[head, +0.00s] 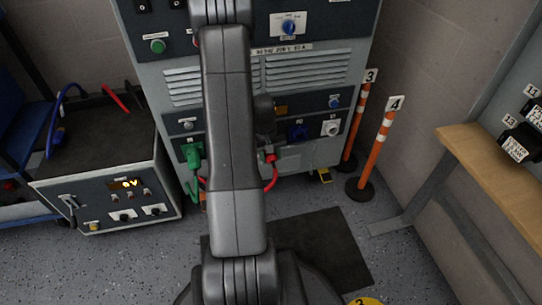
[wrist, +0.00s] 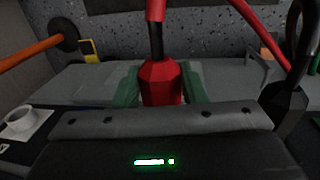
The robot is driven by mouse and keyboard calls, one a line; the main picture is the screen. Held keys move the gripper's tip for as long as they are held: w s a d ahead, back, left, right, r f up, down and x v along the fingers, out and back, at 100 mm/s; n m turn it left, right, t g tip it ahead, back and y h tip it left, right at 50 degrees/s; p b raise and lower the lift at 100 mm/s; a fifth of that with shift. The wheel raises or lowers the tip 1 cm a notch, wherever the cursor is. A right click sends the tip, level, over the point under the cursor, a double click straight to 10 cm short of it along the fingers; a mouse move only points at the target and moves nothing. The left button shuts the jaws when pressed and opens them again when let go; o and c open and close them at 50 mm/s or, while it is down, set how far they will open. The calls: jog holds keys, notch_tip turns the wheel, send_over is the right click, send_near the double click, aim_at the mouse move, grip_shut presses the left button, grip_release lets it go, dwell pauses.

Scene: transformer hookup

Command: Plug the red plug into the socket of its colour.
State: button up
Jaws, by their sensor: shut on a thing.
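The red plug (wrist: 161,84) is between the green fingers of my gripper (wrist: 160,90) in the wrist view, with its red cable running up out of the picture. In the head view the red plug (head: 270,158) shows just right of my arm, in front of the grey cabinet's lower panel. My gripper is mostly hidden behind my arm there. No red socket is visible; my arm covers the panel between the green plug and the blue socket. I cannot tell whether the red plug touches the panel.
A green plug (head: 192,154) is at the panel's left. A blue socket (head: 298,131) and a white socket (head: 331,128) are to the right. Orange posts (head: 378,148) stand right of the cabinet, near a wooden shelf (head: 500,178). A grey power unit (head: 112,190) stands left.

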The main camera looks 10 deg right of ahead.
jog(key=shift+w+p, duration=0.3)
jog(key=shift+w, duration=1.15)
jog(key=o, duration=1.2)
jog(key=shift+a+r, duration=0.1)
jog(key=shift+r, duration=0.05)
jog(key=shift+a+r+p, duration=0.25)
jog(key=shift+r+p, duration=0.95)
jog(key=shift+r, duration=0.5)
jog(key=shift+a+r+p, duration=0.2)
jog(key=shift+r+p, duration=0.95)
jog(key=shift+r, duration=0.5)
jog(key=r+p, duration=0.1)
jog(key=r, duration=0.3)
jog(key=a+r+p, duration=0.1)
jog(key=r, duration=0.4)
jog(key=r+p, duration=0.2)
jog(key=r, duration=0.2)
jog(key=shift+s+a+r, duration=0.1)
jog(key=shift+a+r, duration=0.25)
jog(key=shift+a, duration=0.05)
jog(key=shift+f, duration=0.1)
